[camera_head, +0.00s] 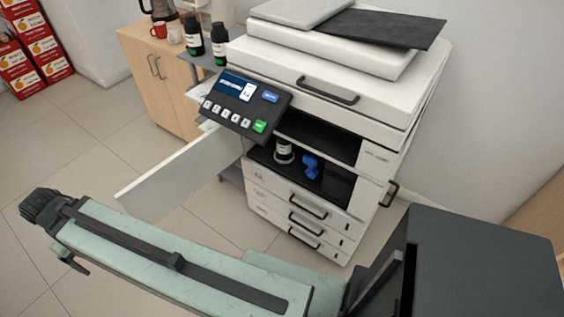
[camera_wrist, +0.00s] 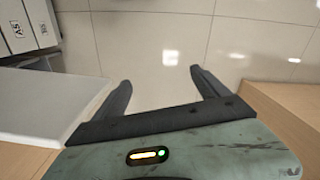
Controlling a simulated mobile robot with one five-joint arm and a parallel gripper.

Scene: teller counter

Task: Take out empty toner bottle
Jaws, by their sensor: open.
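The copier (camera_head: 330,95) stands with its front door (camera_head: 180,178) swung open to the left. Inside the open bay, a toner bottle (camera_head: 283,152) with a pale body and dark label stands upright at the left. A blue lever or handle (camera_head: 311,166) is just right of it. My gripper (camera_wrist: 161,76) is open and empty above the floor in the wrist view, with the white door panel (camera_wrist: 45,105) close on its left. The toner bottle is not in the wrist view.
Two dark bottles (camera_head: 194,40) (camera_head: 220,44) stand on a grey side shelf left of the copier. A wooden cabinet (camera_head: 160,75) with mugs is behind. Red boxes (camera_head: 30,50) stack at the far left. The tiled floor (camera_head: 90,140) at left is clear.

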